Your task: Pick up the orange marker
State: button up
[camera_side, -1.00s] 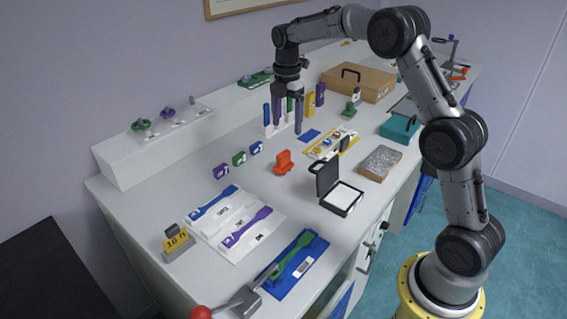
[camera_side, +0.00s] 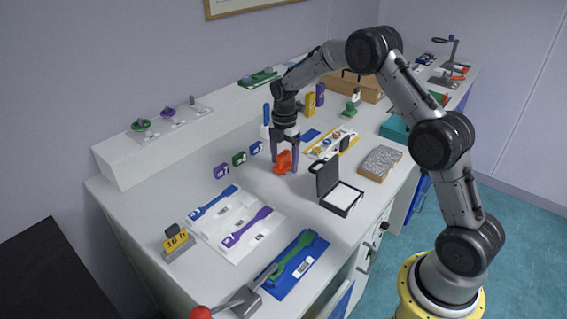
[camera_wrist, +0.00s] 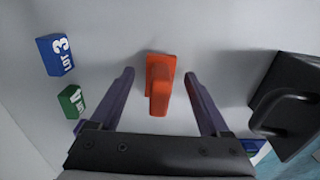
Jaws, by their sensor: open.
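The orange marker (camera_side: 283,161) stands on the grey bench top, a small block with a raised upright part. In the wrist view the orange marker (camera_wrist: 160,82) sits in the gap between my two fingers, with clear space on each side. My gripper (camera_side: 284,163) is open and low over the bench, its purple fingers on either side of the marker. In the wrist view my gripper (camera_wrist: 159,80) shows both fingers apart and nothing held between them.
Blue (camera_wrist: 56,55) and green (camera_wrist: 71,101) lot blocks stand left of the marker in the wrist view. An open black case (camera_side: 340,196) stands in front of it. A white tray with blue and purple tools (camera_side: 262,232) lies nearer the front left.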

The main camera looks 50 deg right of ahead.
jog(key=shift+f, duration=0.35)
jog(key=shift+c, duration=0.3)
grip_shut()
jog(key=shift+r, duration=0.2)
jog(key=shift+r, duration=0.65)
jog(key=s+a+r, duration=0.1)
jog(key=s+r, duration=0.2)
jog(key=s, duration=0.1)
jog(key=s+a+r, duration=0.1)
jog(key=s+r, duration=0.3)
jog(key=s, duration=0.1)
jog(key=s+a+r, duration=0.1)
jog(key=s+r, duration=0.3)
jog(key=shift+s+r, duration=0.2)
jog(key=shift+s, duration=0.15)
